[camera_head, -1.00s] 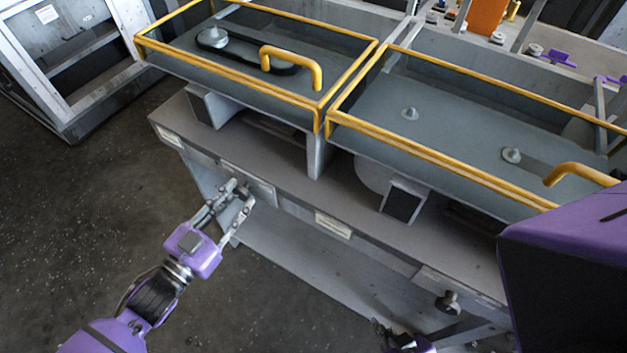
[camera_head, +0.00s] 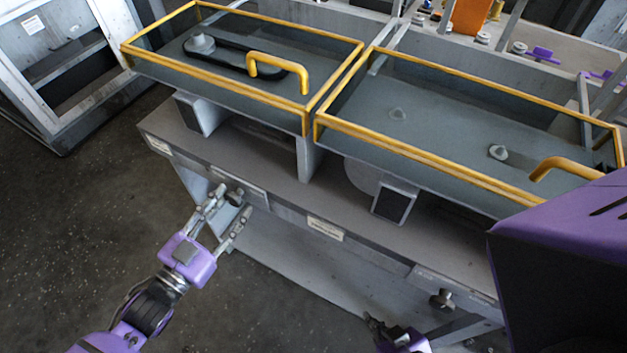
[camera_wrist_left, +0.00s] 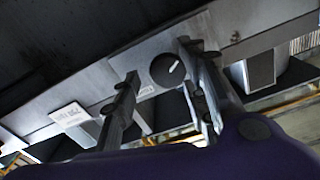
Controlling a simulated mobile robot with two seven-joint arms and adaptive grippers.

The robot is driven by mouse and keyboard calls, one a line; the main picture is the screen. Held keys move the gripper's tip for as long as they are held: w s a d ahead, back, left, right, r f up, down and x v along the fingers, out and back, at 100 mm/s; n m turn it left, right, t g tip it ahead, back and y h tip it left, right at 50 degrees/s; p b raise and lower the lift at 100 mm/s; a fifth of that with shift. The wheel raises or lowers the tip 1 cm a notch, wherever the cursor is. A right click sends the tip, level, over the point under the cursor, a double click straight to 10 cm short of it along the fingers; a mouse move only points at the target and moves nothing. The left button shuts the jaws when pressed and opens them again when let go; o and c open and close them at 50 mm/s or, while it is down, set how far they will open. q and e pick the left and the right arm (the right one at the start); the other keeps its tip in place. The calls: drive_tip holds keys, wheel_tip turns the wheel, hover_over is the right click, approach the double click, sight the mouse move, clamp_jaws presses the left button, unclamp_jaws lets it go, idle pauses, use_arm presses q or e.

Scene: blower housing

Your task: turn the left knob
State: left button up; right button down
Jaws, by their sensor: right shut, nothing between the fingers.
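The left knob (camera_head: 236,196) is a small dark round knob on the front panel of the grey bench. In the left wrist view the knob (camera_wrist_left: 168,70) is a dark disc with a slanted white pointer line. My left gripper (camera_head: 231,199) is open at the panel, with one finger on either side of the knob. My right gripper (camera_head: 373,322) is shut and empty at the bottom, partly cut off.
A second dark knob (camera_head: 443,299) is on the panel to the right. Two yellow-framed covers (camera_head: 250,90) with yellow handles stand above the bench ledge (camera_head: 270,180). A grey metal frame (camera_head: 60,100) stands at far left. The floor (camera_head: 90,220) left of the bench is clear.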

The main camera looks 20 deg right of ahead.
use_arm(q)
drive_tip(key=v, duration=1.2)
use_arm(e)
drive_tip(key=shift+w+a, duration=0.1)
drive_tip(key=shift+w, duration=0.05)
use_arm(q)
drive_tip(key=shift+d, duration=0.1)
drive_tip(key=s+a+f+n+t+y+p, duration=0.1)
drive_tip(key=a+f+n+y+p, duration=0.3)
drive_tip(key=f+y, duration=0.4)
drive_tip(key=s+a+f+n+g+y+p, duration=0.1)
drive_tip(key=s+a+f+n+y+p, duration=0.1)
drive_tip(key=s, duration=0.8)
drive_tip(key=s+a+f+n+g+y+p, duration=0.1)
drive_tip(key=s+a+f+n+g+y, duration=0.1)
drive_tip(key=s+a+n+y, duration=0.2)
drive_tip(key=s+n, duration=0.3)
drive_tip(key=s, duration=0.3)
drive_tip(key=shift+f+p, duration=0.4)
use_arm(e)
wheel_tip(320, 180, up, 8)
drive_tip(key=w+a, duration=0.1)
drive_tip(key=w, duration=0.1)
drive_tip(key=shift+w+t, duration=0.35)
drive_tip(key=shift+t, duration=0.05)
